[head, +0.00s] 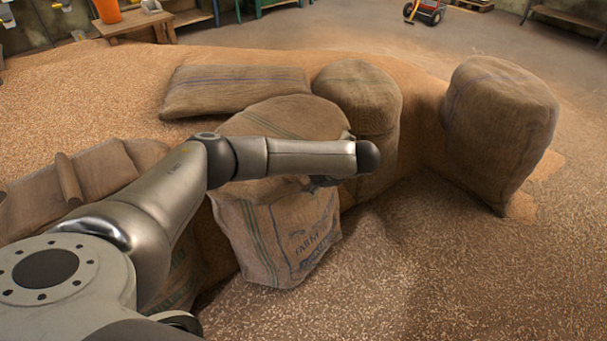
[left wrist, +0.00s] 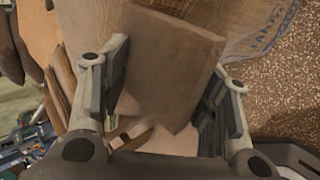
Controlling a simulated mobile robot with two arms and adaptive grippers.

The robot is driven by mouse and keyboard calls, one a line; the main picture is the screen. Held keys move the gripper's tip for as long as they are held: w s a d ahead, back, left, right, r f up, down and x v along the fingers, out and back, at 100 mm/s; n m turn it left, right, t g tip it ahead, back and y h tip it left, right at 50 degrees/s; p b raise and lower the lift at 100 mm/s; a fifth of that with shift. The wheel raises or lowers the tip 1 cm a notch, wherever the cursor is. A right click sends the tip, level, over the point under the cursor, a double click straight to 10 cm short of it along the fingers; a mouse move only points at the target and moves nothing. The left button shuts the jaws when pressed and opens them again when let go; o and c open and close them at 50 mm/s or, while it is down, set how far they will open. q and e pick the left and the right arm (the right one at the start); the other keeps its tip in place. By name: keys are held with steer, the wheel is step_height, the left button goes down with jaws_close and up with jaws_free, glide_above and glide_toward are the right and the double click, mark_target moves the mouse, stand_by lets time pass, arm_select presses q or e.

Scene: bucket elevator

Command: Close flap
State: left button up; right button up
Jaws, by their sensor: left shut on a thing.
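In the head view my left arm reaches across the sacks, and only a dark part of my left gripper (head: 325,181) shows under the arm's end. What the flap is fixed to cannot be made out. A burlap sack with dark print (head: 300,240) stands below the gripper in the head view, and its print also shows in the left wrist view (left wrist: 268,35). My right gripper is not in view.
Full sacks stand behind (head: 358,95) and at the right (head: 500,120). Another sack (head: 235,88) lies flat on the grain heap (head: 60,100). The grain-strewn floor (head: 430,270) at the front right is free.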

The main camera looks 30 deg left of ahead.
arm_select(q)
steer(key=shift+s+a+f, duration=0.1)
steer(key=shift+s+f, duration=0.05)
steer(key=shift+f, duration=0.2)
steer(key=shift+d+r, duration=0.25)
steer(key=w+v, duration=0.1)
steer(key=v, duration=1)
steer(key=shift+s+d+r, duration=0.2)
steer(key=shift+s+r, duration=0.15)
steer(key=shift+r, duration=0.05)
